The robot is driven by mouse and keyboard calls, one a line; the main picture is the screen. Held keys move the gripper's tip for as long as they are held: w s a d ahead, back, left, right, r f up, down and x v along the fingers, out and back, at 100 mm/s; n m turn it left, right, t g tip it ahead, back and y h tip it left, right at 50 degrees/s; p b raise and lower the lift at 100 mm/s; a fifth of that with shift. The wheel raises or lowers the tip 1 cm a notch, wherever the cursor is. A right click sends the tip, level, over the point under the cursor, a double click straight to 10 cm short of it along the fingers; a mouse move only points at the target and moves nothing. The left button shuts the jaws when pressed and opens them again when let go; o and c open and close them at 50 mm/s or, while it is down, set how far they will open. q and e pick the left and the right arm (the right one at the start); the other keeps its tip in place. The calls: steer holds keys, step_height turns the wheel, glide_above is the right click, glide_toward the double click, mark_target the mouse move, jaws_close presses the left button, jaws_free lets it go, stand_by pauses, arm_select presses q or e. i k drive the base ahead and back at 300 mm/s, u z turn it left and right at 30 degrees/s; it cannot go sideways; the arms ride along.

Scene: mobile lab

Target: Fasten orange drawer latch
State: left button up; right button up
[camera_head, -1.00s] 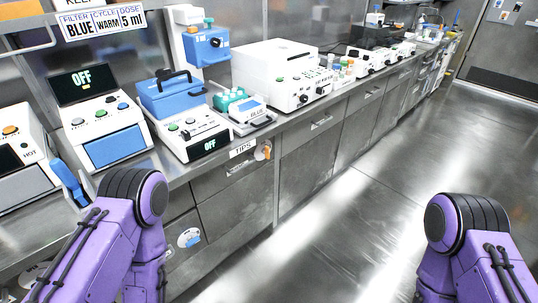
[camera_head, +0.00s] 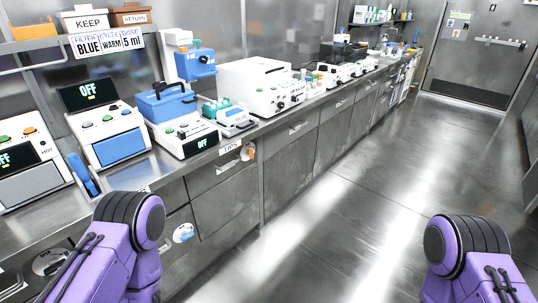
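A small orange latch (camera_head: 248,152) is on the front of the counter at the right end of the drawer under the TIPS label (camera_head: 230,148). It is too small to tell whether it is fastened. The TIPS drawer (camera_head: 214,170) has a metal handle and looks shut. My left arm (camera_head: 130,235) and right arm (camera_head: 468,250) show only as purple links at the bottom left and bottom right. Both grippers are out of view. Neither arm is near the latch.
The steel counter runs along the left, with white and blue machines (camera_head: 184,130) and a white box machine (camera_head: 262,90) on it. KEEP (camera_head: 88,22) and RETURN (camera_head: 131,17) bins sit on a shelf above. The floor (camera_head: 350,220) to the right is clear.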

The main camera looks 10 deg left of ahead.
mark_target(250, 151)
steer(key=z, duration=0.4)
steer(key=i, duration=1.05)
steer(key=z, duration=0.05)
